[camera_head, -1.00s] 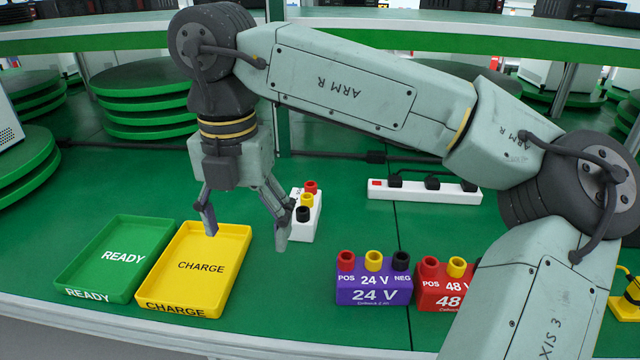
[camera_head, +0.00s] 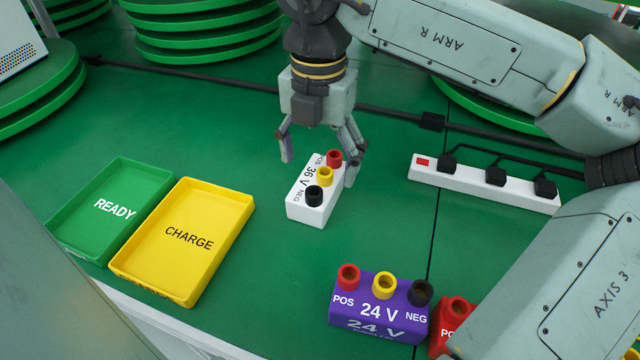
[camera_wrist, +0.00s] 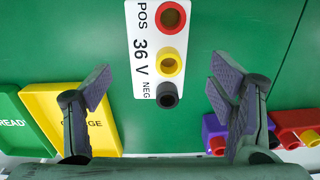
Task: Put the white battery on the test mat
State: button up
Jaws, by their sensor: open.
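The white battery (camera_head: 309,207) stands on the green table, marked 36 V, with red, yellow and black terminals on top. In the wrist view the white battery (camera_wrist: 143,75) lies ahead of and between the spread fingers. My gripper (camera_head: 320,165) is open and empty, its fingers pointing down over the battery's far part, one on each side in the picture. The wrist view shows both fingers of my gripper (camera_wrist: 165,95) well apart. I cannot tell whether a finger touches the battery. No test mat is seen in these frames.
A yellow CHARGE tray (camera_head: 186,240) and a green READY tray (camera_head: 112,208) lie to the left. A purple 24 V battery (camera_head: 378,309) and a partly hidden red battery (camera_head: 452,322) stand at the front right. A white power strip (camera_head: 483,180) lies behind them.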

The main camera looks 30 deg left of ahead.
aim_at(318, 170)
notch_tip(318, 170, down, 6)
jog(key=shift+w+a+r+p, duration=0.1)
jog(key=shift+a+r+p, duration=0.1)
jog(key=shift+p, duration=0.15)
jog(key=shift+c, duration=0.3)
grip_shut()
dwell(0.7)
